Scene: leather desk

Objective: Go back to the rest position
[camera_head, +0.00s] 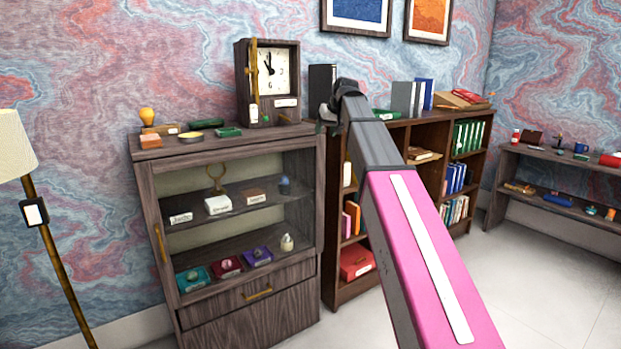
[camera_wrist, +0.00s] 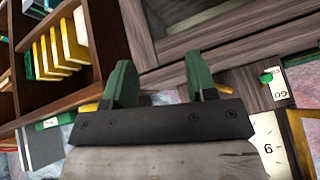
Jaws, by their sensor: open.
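My gripper (camera_wrist: 160,85) shows in the wrist view with two green fingers set wide apart and nothing between them. In the head view my arm, pink and grey, reaches up from the lower right, and its dark end (camera_head: 335,108) is in front of the bookshelf top, just right of the clock. The fingers cannot be made out clearly in the head view. In the wrist view the gripper faces the cabinet and bookshelf, with the clock face (camera_wrist: 268,142) close by at lower right.
A glass-fronted cabinet (camera_head: 232,240) bears a clock (camera_head: 270,75) and small items. A bookshelf (camera_head: 415,150) with books and binders stands right of it. A floor lamp (camera_head: 55,250) is at far left, a side table (camera_head: 560,167) at far right. Open floor (camera_head: 540,290) lies at lower right.

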